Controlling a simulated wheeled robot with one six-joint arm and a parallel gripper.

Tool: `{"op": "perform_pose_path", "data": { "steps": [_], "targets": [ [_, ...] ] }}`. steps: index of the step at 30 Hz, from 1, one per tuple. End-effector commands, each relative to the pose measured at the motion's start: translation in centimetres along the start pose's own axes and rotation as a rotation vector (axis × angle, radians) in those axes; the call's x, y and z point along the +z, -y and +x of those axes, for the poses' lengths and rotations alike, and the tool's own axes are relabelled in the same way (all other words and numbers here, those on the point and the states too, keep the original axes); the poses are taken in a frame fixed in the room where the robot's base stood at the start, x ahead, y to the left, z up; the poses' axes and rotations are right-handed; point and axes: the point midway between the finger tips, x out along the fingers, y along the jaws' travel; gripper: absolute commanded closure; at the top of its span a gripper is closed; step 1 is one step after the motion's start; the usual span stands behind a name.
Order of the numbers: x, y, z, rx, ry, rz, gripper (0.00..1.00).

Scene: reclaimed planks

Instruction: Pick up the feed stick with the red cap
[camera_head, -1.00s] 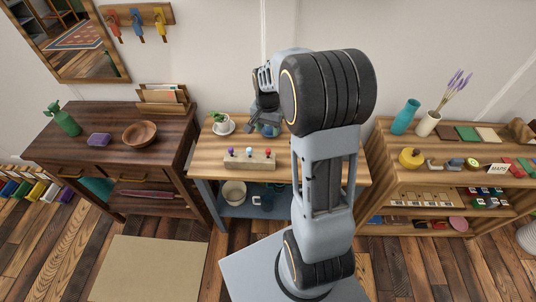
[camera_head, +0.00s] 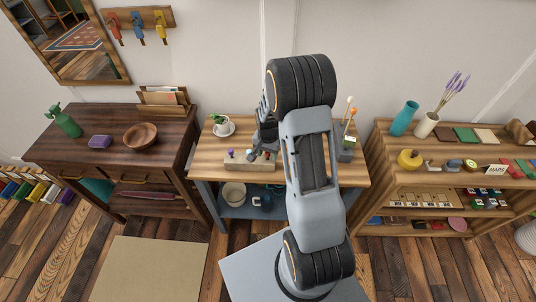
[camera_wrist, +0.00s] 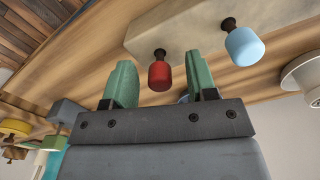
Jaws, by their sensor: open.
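The feed stick with the red cap (camera_wrist: 160,76) stands in a pale wooden block (camera_head: 236,165) on the middle table. In the wrist view it shows between the two green fingers of my gripper (camera_wrist: 160,68). The fingers are open, one on each side of the cap, and I cannot tell how far above or short of it they are. In the head view my gripper (camera_head: 258,150) is over the right part of the block and partly hides the caps there. A light blue cap (camera_wrist: 245,46) stands beside the red one, and a purple cap (camera_head: 231,152) is at the block's left end.
A white cup and saucer with a plant (camera_head: 223,128) stands behind the block. A dark table with a wooden bowl (camera_head: 140,135) is on the left, and a shelf with a yellow pot (camera_head: 410,159) on the right.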

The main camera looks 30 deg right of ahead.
Motion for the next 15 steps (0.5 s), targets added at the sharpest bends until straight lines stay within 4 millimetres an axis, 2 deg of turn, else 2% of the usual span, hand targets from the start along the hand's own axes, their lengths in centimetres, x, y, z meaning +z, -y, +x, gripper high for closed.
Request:
{"op": "perform_pose_path", "data": {
  "steps": [4, 12, 15],
  "targets": [
    [0.0, 0.0, 1.14, 0.0, 0.0, 0.0, 0.48],
    [-0.02, 0.01, 1.32, 0.0, -0.001, 0.0, 0.48],
    [-0.02, 0.01, 1.32, 0.0, -0.001, 0.0, 0.57]
  ]
}}
